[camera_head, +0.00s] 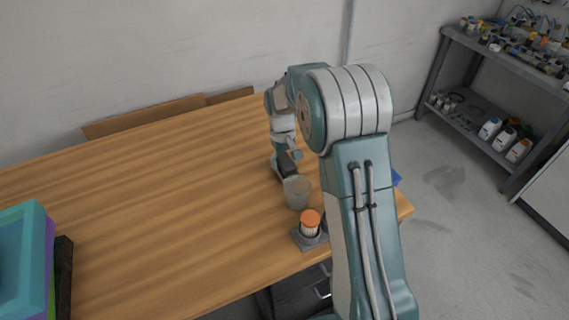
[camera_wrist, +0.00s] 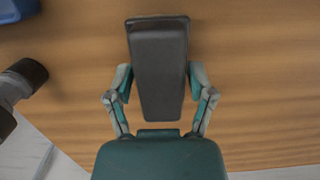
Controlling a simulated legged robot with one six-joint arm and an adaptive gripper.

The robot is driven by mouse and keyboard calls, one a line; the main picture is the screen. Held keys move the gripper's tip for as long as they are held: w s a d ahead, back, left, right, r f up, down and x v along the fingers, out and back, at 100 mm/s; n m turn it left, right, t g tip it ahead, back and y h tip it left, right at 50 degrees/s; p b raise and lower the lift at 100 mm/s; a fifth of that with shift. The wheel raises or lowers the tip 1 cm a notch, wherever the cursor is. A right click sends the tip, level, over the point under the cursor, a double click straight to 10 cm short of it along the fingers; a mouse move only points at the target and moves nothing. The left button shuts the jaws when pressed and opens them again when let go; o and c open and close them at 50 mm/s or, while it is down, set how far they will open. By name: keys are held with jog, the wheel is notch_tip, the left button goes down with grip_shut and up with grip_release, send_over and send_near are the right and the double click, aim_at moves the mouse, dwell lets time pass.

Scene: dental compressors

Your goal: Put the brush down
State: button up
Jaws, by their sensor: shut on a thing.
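The brush shows as a dark grey, tapered block (camera_wrist: 158,70) in the wrist view, between the two fingers of my gripper (camera_wrist: 160,88). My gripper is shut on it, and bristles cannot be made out. In the head view my gripper (camera_head: 285,153) points down over the right part of the wooden table (camera_head: 170,190). The dark brush (camera_head: 287,168) shows below it, just behind a grey cup in the picture. Whether the brush touches the table cannot be told. My arm hides part of the table's right side.
The grey cup (camera_head: 297,193) and an orange-capped container (camera_head: 310,224) in a dark holder stand near the front right edge. A blue thing (camera_head: 396,177) is partly behind my arm. Teal and purple bins (camera_head: 25,255) are at the left. The table's middle is clear. A shelf (camera_head: 500,65) stands right.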

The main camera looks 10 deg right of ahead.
jog(key=shift+f, duration=0.5)
jog(key=o, duration=1.2)
jog(key=shift+f, duration=0.1)
